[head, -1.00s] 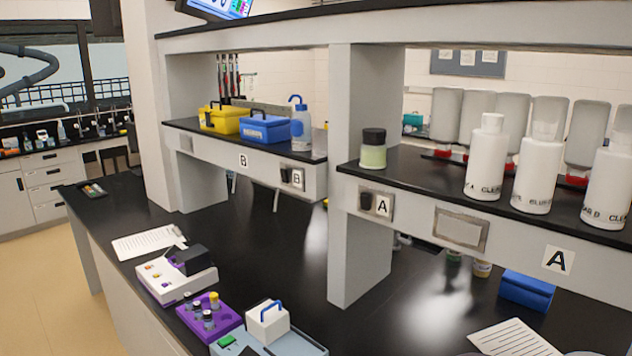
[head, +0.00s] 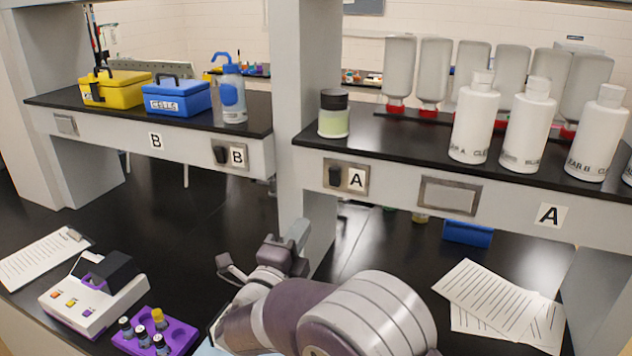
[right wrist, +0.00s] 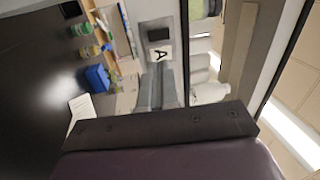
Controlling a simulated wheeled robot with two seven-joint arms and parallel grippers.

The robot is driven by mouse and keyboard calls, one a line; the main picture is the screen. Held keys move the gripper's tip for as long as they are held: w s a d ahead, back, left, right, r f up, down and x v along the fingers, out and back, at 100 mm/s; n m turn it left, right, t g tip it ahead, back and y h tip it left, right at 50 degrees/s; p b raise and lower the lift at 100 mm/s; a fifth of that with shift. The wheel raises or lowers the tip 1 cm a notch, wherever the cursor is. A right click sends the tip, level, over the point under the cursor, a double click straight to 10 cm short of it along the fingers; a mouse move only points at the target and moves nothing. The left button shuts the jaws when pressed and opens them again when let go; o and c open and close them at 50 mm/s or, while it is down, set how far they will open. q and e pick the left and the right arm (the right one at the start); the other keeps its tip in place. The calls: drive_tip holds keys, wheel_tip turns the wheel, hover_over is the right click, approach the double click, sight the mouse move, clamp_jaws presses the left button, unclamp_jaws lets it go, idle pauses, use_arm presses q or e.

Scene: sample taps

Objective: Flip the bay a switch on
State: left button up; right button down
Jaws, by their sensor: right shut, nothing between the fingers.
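The bay A switch (head: 336,177) is a dark rocker on a metal plate beside an "A" label, on the front face of the right shelf. I cannot tell which way it is set. It also shows sideways in the right wrist view (right wrist: 159,34). My right gripper (head: 298,233) is shut and empty, below and a little left of the switch, apart from it. In the right wrist view its grey fingers (right wrist: 163,72) point toward the switch plate. My left gripper is not in view.
A similar bay B switch (head: 221,155) sits on the left shelf. A green-filled jar (head: 334,116) and white bottles (head: 474,120) stand above on the right shelf. A purple vial rack (head: 178,335), a white device (head: 95,290) and papers (head: 488,295) lie on the black bench.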

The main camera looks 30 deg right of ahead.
drive_tip(key=p, duration=0.7)
approach(333, 175)
drive_tip(key=shift+m, duration=0.3)
drive_tip(key=x, duration=0.6)
drive_tip(key=shift+s+r, duration=0.1)
drive_tip(key=shift+r, duration=0.05)
drive_tip(key=shift+w+d+p, duration=0.2)
drive_tip(key=shift+d+p, duration=0.05)
drive_tip(key=shift+p, duration=0.05)
drive_tip(key=shift+w+d, duration=0.15)
drive_tip(key=shift+w, duration=0.05)
